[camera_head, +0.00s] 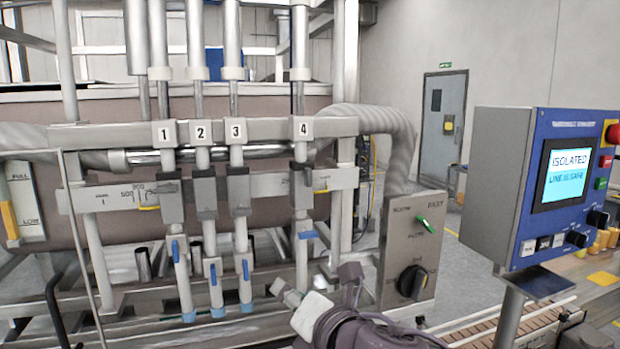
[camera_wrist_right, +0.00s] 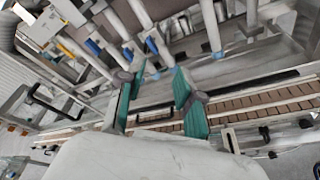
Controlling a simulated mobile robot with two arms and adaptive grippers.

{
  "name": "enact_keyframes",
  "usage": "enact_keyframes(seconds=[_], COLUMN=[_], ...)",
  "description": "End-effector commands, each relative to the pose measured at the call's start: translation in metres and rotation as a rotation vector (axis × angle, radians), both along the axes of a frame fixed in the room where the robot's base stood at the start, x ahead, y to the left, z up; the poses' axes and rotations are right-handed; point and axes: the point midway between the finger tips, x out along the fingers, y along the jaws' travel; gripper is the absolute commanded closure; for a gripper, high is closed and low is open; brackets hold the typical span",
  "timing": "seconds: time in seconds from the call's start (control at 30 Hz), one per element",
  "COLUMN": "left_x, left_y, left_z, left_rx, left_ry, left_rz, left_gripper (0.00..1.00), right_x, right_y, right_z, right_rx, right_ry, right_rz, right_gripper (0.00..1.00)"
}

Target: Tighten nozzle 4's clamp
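Nozzle 4 (camera_head: 302,258) is the rightmost upright tube on the filler, under the label 4 (camera_head: 304,127). Its clamp (camera_head: 302,196) is a grey block on the horizontal rail, with a small dark part on top; how tight it is cannot be told. A blue lever (camera_head: 308,235) sits on the tube below. My right gripper (camera_head: 316,288) is low in front of the machine, below the clamp and apart from it. In the right wrist view its green-padded fingers (camera_wrist_right: 158,85) stand apart with nothing held between them. My left gripper is not in view.
Nozzles 1, 2 and 3 (camera_head: 240,262) stand to the left. A switch box (camera_head: 413,250) with a green switch and black knob is right of nozzle 4. A blue control panel (camera_head: 562,185) reads ISOLATED. A slatted conveyor (camera_head: 478,328) runs at the lower right.

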Motion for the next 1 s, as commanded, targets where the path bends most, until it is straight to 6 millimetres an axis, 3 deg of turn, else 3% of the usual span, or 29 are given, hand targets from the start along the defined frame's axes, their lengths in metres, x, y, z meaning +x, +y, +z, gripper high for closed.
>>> enact_keyframes(seconds=[0.03,0.2,0.4,0.67,1.0], left_x=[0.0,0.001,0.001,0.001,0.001], left_y=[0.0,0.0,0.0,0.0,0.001], left_z=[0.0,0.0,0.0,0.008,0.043], left_rx=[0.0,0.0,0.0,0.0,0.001], left_ry=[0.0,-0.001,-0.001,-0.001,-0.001], left_rz=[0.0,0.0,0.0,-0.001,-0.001], left_gripper=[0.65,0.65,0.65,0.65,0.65], right_x=[0.009,0.03,0.042,0.057,0.123], right_y=[-0.007,-0.033,-0.061,-0.064,-0.043], right_z=[0.023,0.082,0.131,0.144,0.147], right_rx=[-0.095,-0.394,-0.601,-0.649,-0.647], right_ry=[-0.091,-0.324,-0.468,-0.495,-0.494], right_rz=[-0.001,-0.024,-0.073,-0.086,-0.087], right_gripper=[0.65,0.65,0.65,0.65,0.65])
